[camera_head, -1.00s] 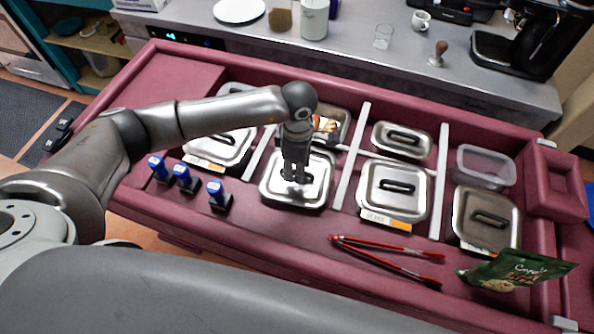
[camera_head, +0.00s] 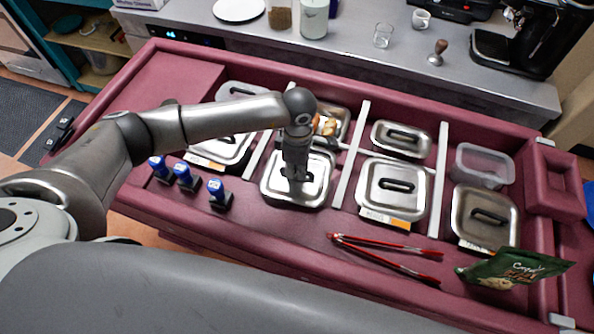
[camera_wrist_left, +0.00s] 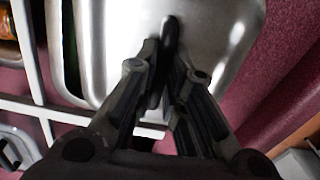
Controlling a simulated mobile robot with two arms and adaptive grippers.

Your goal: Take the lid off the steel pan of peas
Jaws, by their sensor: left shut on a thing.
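The steel pan's square lid (camera_head: 313,192) is in the middle of the sunken maroon counter in the head view. My left gripper (camera_head: 294,177) comes down on it from above and is shut on its dark handle. In the left wrist view the lid (camera_wrist_left: 205,45) fills the upper middle, with the dark handle between the fingers (camera_wrist_left: 165,75). A thin dark green strip (camera_wrist_left: 70,40) shows along the lid's left edge, inside the pan's rim (camera_wrist_left: 52,55). The rest of the contents is hidden. My right gripper is not in view.
Lidded pans stand left (camera_head: 222,152) and right (camera_head: 392,205), with pale divider bars (camera_head: 350,155) between. An uncovered pan with food (camera_head: 328,126) is just behind. Red tongs (camera_head: 385,253), a green bag (camera_head: 512,269) and blue-topped bottles (camera_head: 217,192) are near the front.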

